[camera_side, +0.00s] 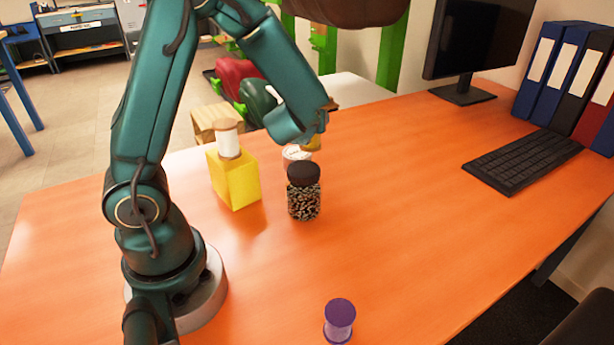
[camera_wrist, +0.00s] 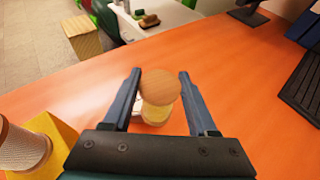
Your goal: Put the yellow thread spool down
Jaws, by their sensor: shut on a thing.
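The yellow thread spool (camera_wrist: 156,113) has a round wooden end, which faces the camera in the wrist view. My gripper (camera_wrist: 160,74) is shut on it, with one finger on each side. In the side view only a small yellow part of the spool (camera_side: 314,144) shows below my wrist, beyond the dark-lidded jar. My fingers are hidden there behind my arm. A white round object (camera_side: 294,153) is close beside or under the spool. I cannot tell whether the spool touches it or the table.
A jar with dark lid (camera_side: 304,198) stands in front of the spool. A yellow block (camera_side: 236,182) with a white spool (camera_side: 228,142) on top is at left. A purple spool (camera_side: 339,318) is near the front. The orange table (camera_side: 420,200) is clear toward the keyboard (camera_side: 520,158).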

